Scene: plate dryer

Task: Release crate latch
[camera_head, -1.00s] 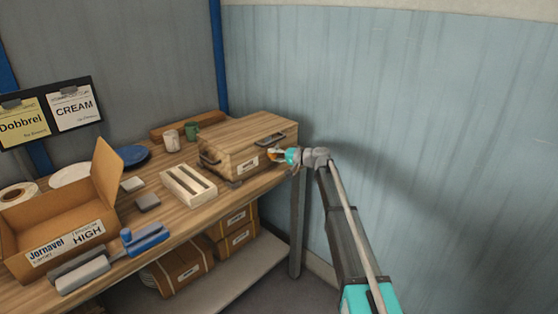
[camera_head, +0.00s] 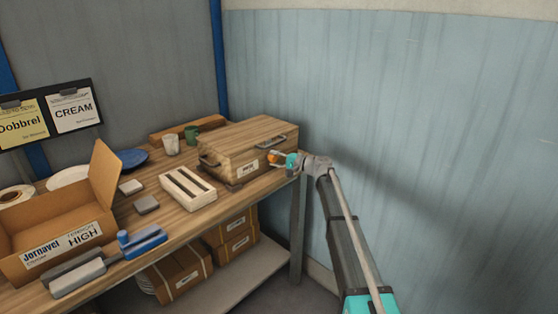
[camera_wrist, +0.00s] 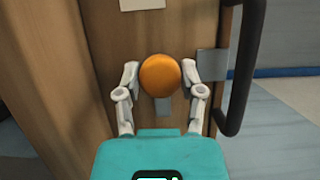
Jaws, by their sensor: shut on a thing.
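The wooden crate (camera_head: 226,150) stands at the right end of the workbench, with a dark handle and a white label on its front. In the wrist view the crate's brown face (camera_wrist: 70,60) fills the left and middle. The latch's round orange knob (camera_wrist: 160,75) sits on that face above a small grey plate. My gripper (camera_wrist: 160,80) has its fingers on both sides of the knob and is shut on it. In the head view my gripper (camera_head: 280,159) is at the crate's front right side, with the orange knob between its fingers.
A dark handle (camera_wrist: 240,75) stands close to the right of my fingers. On the bench (camera_head: 120,217) are a slotted white block (camera_head: 188,188), an open cardboard box (camera_head: 60,215), two cups and a blue clamp-like tool (camera_head: 142,240). A blue wall (camera_head: 420,120) lies to the right.

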